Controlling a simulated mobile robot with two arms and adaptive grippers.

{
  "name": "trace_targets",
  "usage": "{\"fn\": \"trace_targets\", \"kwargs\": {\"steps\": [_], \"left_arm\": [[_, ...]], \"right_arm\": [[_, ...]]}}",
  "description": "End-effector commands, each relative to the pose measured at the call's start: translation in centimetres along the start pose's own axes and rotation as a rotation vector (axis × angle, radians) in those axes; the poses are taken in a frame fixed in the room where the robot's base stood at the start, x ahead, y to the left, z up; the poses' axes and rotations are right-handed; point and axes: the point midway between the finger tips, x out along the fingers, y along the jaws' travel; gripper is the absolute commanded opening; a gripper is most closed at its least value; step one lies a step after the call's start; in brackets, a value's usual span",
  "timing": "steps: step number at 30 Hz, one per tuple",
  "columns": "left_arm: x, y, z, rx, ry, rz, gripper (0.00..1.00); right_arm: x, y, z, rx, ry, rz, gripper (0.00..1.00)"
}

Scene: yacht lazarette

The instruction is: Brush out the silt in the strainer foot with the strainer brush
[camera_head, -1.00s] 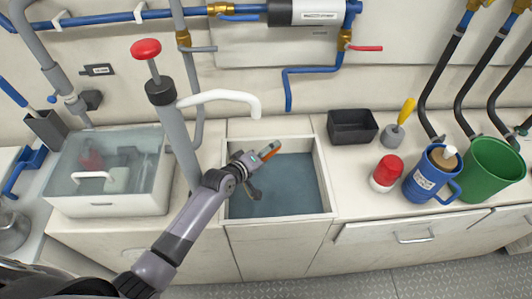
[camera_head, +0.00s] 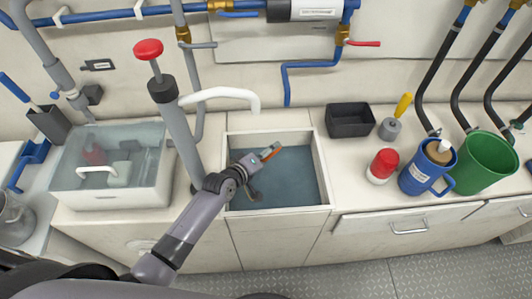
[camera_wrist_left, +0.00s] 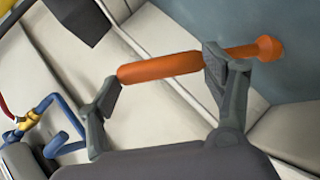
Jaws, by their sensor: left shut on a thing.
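My left gripper (camera_head: 262,169) is over the square basin (camera_head: 326,176) in the counter. It is shut on an orange tool (camera_wrist_left: 163,68), which lies across between its fingers in the left wrist view. The tool's flared orange end sticks out past one finger, over the blue-grey basin area. I see no bristles, so I cannot tell whether this is the strainer brush. A tall grey pump tube (camera_head: 178,125) with a red knob stands left of the basin, its lower end partly hidden by my arm. I cannot make out the strainer foot or any silt. My right gripper is not in view.
A clear lidded box (camera_head: 150,195) stands left of the tube. Right of the basin are a black tray (camera_head: 350,121), a yellow-handled item (camera_head: 403,105), a red-topped jar (camera_head: 383,162), a blue jug (camera_head: 415,181) and a green bucket (camera_head: 482,170). The counter's front right is clear.

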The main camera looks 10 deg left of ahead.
Motion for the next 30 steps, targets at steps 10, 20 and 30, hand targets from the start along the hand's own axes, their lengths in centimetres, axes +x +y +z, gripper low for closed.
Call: {"fn": "trace_targets", "kwargs": {"steps": [10,20,30], "left_arm": [[0.7,-0.1,-0.6,0.001,0.001,0.0,0.47],[1.6,-0.1,-1.5,0.001,0.001,0.0,0.47],[2.4,-0.2,-2.2,0.0,-0.001,-0.002,0.47]], "right_arm": [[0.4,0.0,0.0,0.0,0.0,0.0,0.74],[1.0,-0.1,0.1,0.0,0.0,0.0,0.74],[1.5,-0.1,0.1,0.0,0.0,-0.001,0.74]]}}
